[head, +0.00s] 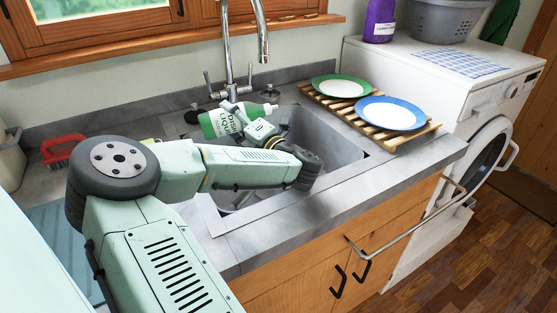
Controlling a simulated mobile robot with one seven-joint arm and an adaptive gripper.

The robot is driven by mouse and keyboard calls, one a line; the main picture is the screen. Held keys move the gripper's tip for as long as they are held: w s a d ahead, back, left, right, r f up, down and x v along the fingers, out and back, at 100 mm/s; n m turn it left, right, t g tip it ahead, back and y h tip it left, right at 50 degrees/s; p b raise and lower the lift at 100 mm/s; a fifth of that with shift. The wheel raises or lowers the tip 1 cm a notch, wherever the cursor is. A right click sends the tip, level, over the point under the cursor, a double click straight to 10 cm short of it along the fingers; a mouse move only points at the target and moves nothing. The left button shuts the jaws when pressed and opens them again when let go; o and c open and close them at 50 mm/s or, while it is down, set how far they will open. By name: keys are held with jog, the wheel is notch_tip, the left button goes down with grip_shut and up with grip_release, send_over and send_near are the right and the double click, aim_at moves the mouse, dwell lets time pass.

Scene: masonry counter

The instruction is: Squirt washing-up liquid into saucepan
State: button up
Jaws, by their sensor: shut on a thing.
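A green dish liquid bottle (220,122) with a white label is held tipped on its side over the sink (345,150). Its pale tip end points to the right. My gripper (242,112) is shut on the bottle, and its fingers cover part of the label. My arm crosses in front of the sink and hides much of the basin. A bit of shiny metal shows low in the basin under my arm; I cannot tell whether it is the saucepan, which I cannot make out clearly.
A tall mixer tap (262,35) stands behind the bottle. A wooden rack (345,108) with a green-rimmed plate (341,87) and a blue-rimmed plate (390,113) is right of the sink. A red brush (62,150) lies at left. A white washing machine (440,85) stands at right.

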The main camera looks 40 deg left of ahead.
jog(key=shift+r+m+y, duration=0.3)
jog(key=shift+r+m, duration=0.2)
jog(key=shift+r, duration=0.1)
dwell(2.9)
